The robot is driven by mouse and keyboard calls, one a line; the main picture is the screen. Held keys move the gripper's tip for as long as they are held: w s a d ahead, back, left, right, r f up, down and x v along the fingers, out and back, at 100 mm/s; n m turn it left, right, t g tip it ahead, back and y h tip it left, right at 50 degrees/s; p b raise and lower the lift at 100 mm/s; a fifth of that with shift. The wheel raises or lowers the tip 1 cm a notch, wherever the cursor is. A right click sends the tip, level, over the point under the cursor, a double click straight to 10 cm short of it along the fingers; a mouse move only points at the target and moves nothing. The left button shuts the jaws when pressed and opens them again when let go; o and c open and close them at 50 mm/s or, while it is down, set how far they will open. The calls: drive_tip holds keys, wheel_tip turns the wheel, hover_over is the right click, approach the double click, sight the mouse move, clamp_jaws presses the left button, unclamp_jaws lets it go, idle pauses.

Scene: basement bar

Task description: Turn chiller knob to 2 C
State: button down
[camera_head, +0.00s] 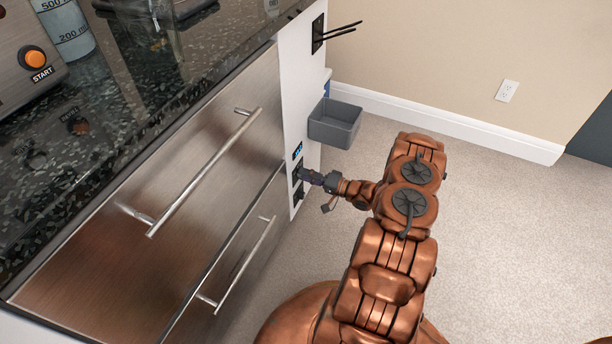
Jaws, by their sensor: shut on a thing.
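The chiller's control strip (287,118) is a narrow white panel at the right end of the steel drawer fronts. A small display with blue digits (297,150) is on it; the digits are too small to read. Just below is the dark chiller knob (299,171), mostly hidden by my gripper. My gripper (306,177) reaches in from the right, with its fingertips at the panel and shut on the knob. The knob's pointer and markings cannot be made out. Another small black fitting (298,191) sits just below the fingertips.
A grey open bin (335,123) sticks out from the panel's side above my gripper. Black prongs (338,32) jut out higher up. Long drawer handles (207,170) project at left. The carpet (520,230) at right is clear.

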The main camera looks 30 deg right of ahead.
drive_tip(key=shift+m, duration=1.3)
drive_tip(key=shift+s, duration=0.1)
drive_tip(key=c, duration=0.8)
unclamp_jaws()
drive_tip(key=shift+o, duration=0.2)
drive_tip(key=v, duration=1.2)
